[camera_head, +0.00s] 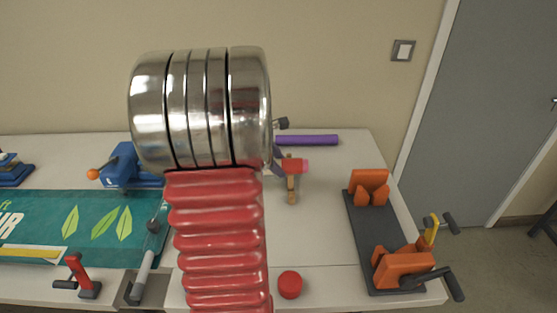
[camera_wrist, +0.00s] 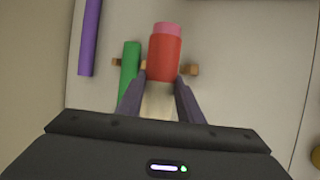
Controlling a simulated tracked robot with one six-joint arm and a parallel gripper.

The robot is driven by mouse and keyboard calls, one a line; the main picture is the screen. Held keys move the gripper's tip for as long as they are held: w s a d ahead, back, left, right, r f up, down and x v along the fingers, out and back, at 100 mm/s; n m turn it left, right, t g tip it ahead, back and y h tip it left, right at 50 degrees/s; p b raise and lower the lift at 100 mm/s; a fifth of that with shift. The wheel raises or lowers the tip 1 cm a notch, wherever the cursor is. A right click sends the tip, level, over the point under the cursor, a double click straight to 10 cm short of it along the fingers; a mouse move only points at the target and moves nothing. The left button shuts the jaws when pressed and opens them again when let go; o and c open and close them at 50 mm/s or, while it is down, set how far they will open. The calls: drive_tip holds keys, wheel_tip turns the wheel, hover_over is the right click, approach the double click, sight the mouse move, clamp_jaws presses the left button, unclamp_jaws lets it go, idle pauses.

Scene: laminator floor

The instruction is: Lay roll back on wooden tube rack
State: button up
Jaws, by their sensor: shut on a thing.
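My gripper (camera_wrist: 159,90) is shut on a roll (camera_wrist: 164,58), cream between the fingers, then red, with a pink far end. The wooden tube rack (camera_wrist: 193,69) shows as short brown ends on both sides of the roll. The roll covers its middle. I cannot tell whether the roll touches the rack. A green tube (camera_wrist: 130,65) lies across the rack's left part. In the head view the roll's red and pink end (camera_head: 297,165) shows above the wooden rack (camera_head: 291,190). My arm hides most of my gripper (camera_head: 281,163) there.
A purple roll (camera_head: 307,140) lies at the table's back; it also shows in the wrist view (camera_wrist: 89,38). A dark base with orange clamps (camera_head: 369,182) stands at right. A red round piece (camera_head: 290,284) sits near the front. A teal banner (camera_head: 95,222) covers the left side.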

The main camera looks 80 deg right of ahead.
drive_tip(key=shift+f, duration=3.95)
drive_tip(key=o, duration=1.2)
drive_tip(key=shift+r, duration=0.1)
drive_tip(key=v, duration=1.3)
drive_tip(key=shift+w+a+r, duration=0.1)
drive_tip(key=shift+a+r, duration=0.1)
drive_tip(key=shift+a, duration=0.05)
